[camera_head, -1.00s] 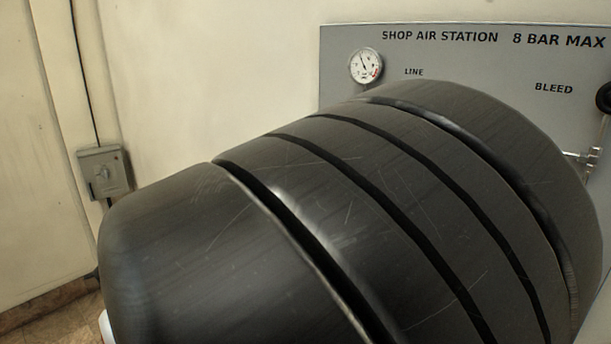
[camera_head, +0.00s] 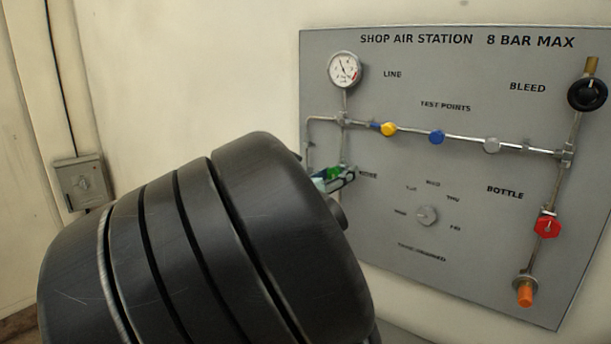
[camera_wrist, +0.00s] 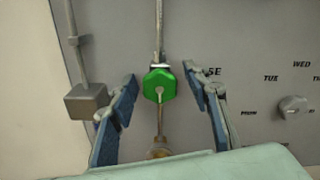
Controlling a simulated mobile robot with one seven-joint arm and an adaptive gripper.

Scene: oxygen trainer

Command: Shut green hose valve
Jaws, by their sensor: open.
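The green hose valve (camera_wrist: 160,85) is a green hexagonal handle with a pale mark on its face, set on a thin vertical pipe. In the wrist view it lies between the fingers of my gripper (camera_wrist: 162,105), which is open, with a gap on both sides. In the head view only a small bit of green (camera_head: 332,172) shows by my gripper (camera_head: 340,180), past the dark arm. The arm hides most of the valve and gripper there. I cannot tell how far the fingertips are from the panel.
The grey panel (camera_head: 470,75) carries a gauge (camera_head: 345,70), a yellow knob (camera_head: 389,129), a blue knob (camera_head: 437,137), a black bleed wheel (camera_head: 587,94), a red bottle valve (camera_head: 547,225) and a grey dial (camera_head: 427,215). A grey block (camera_wrist: 87,101) sits left of the fingers.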

